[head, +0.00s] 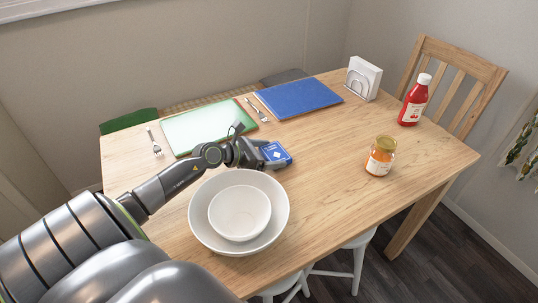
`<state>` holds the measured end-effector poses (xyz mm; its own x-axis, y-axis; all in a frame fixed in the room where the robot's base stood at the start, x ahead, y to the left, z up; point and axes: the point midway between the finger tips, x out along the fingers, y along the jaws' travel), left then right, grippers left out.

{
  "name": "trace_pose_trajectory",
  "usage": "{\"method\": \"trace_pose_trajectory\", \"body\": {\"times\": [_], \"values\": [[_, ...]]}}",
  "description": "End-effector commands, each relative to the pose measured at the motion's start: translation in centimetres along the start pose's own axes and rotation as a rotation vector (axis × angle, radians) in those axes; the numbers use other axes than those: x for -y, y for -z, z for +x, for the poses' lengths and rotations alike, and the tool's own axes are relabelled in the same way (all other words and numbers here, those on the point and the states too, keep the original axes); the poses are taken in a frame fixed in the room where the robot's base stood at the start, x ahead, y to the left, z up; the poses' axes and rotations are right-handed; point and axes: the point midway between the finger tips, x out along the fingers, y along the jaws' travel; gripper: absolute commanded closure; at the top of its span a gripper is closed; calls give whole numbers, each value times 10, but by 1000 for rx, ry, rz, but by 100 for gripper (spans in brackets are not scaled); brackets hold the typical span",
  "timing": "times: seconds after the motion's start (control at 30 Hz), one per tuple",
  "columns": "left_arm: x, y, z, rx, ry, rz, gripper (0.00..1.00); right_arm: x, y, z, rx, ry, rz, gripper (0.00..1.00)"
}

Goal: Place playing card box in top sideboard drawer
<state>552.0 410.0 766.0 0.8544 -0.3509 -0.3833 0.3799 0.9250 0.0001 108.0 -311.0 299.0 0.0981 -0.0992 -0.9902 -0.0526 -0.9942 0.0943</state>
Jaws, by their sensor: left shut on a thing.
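The playing card box (276,153) is small and blue with a white mark on its face. It is at the middle of the wooden table, just behind the white bowls. My left gripper (262,154) reaches in from the left and is shut on the card box. Whether the box touches the table or is held just above it, I cannot tell. My right gripper is not in view. The sideboard and its top drawer are not in view.
Nested white bowls (203,218) stand just in front of the gripper. A green-edged board (205,125), a blue board (298,97) and forks (154,143) lie behind. A jar (380,156), ketchup bottle (414,101) and napkin holder (362,79) stand right. The table's (335,205) front right is clear.

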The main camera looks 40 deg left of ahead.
Motion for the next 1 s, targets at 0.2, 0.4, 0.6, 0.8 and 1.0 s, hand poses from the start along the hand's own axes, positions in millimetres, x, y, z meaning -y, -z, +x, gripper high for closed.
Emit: {"method": "trace_pose_trajectory", "body": {"times": [0.2,0.4,0.6,0.8,1.0], "values": [[0,0,0,1,0,1,41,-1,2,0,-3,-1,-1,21],[0,2,1,0,0,0,9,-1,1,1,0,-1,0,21],[0,2,1,1,0,0,8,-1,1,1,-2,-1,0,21],[-1,-1,-4,-1,-1,2,8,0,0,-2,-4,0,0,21],[-1,0,-34,-4,-1,5,8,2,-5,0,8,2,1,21]]}}
